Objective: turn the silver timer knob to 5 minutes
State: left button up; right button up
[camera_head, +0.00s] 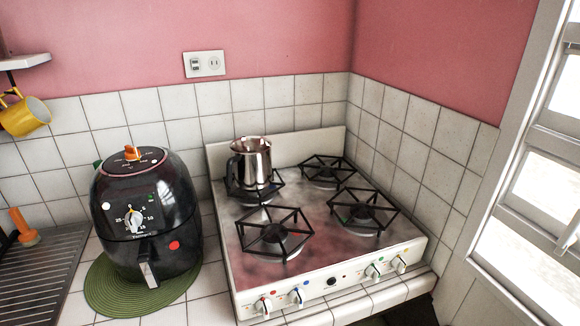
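The black air fryer (178,212) stands on a green round mat (101,293) at the left of the counter. Its silver timer knob (134,220) is on the front face, inside a ring of small minute numbers, with 5 at the upper right, 10 to the right, 15 below and 25 to the left. The knob's grip looks roughly upright; its exact setting is too small to tell. Neither of my grippers is in view, and nothing touches the knob.
A white gas stove (238,290) with a steel pot (254,165) stands to the right. A dark drying rack (38,282) and an orange object (24,228) are at the left. A yellow mug (24,116) hangs above. The space before the fryer is clear.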

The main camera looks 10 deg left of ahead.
aim_at(133, 219)
jog(key=u, duration=1.3)
